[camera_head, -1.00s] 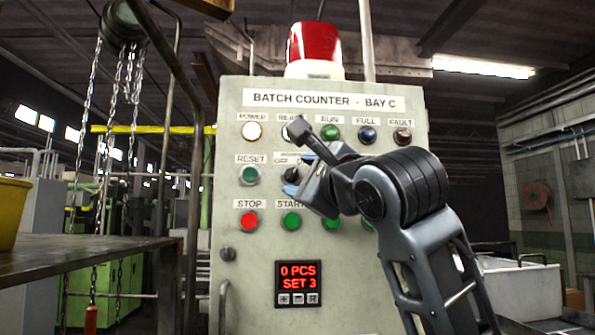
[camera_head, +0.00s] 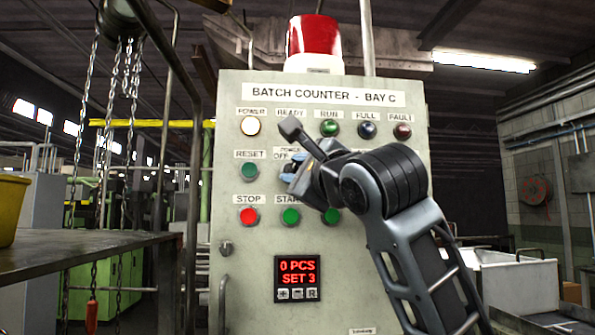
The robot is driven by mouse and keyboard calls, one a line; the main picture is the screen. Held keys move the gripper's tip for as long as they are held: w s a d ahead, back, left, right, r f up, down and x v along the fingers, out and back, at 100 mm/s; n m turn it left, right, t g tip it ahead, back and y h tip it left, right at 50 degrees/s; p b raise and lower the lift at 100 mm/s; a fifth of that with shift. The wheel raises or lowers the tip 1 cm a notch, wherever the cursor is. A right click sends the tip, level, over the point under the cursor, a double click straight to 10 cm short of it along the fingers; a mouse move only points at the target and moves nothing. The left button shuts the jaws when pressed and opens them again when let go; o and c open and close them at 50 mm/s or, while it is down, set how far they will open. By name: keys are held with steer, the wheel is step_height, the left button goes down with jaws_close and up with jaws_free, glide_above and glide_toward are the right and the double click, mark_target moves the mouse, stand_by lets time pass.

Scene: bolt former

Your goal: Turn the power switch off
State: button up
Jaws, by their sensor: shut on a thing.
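The power switch (camera_head: 286,168) is a small dark knob in the middle row of the grey control panel (camera_head: 230,300), under a label of which "OFF" shows. My gripper (camera_head: 291,173) is at the switch with its blue-tipped jaws shut on it, and the jaws and wrist hide most of the knob. I cannot tell which way the knob points. The round POWER lamp (camera_head: 250,126) at the panel's upper left glows pale white.
Close by are the green RESET button (camera_head: 249,171), the red STOP button (camera_head: 249,216) and the green START button (camera_head: 290,216). My arm covers the panel's right middle. The counter display (camera_head: 297,278) reads 0 PCS, SET 3. A table (camera_head: 90,242) stands at left.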

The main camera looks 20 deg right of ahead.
jaws_close()
steer(key=shift+a+p, duration=0.1)
steer(key=shift+p, duration=0.35)
steer(key=shift+r+n+p, duration=0.15)
steer(key=shift+n+p, duration=0.45)
steer(key=shift+p, duration=0.1)
steer(key=shift+n+g+y+p, duration=0.3)
steer(key=shift+n+g+p, duration=0.3)
steer(key=shift+n+p, duration=0.35)
steer(key=n, duration=0.2)
steer(key=n+g, duration=0.1)
steer(key=n, duration=0.1)
steer(key=shift+r+n+g, duration=0.15)
steer(key=shift+n+g, duration=0.1)
steer(key=shift+g, duration=0.05)
steer(key=shift+r+n+g+h, duration=0.1)
steer(key=shift+n+g+h, duration=0.5)
steer(key=shift+n, duration=1.2)
steer(key=shift+g, duration=0.3)
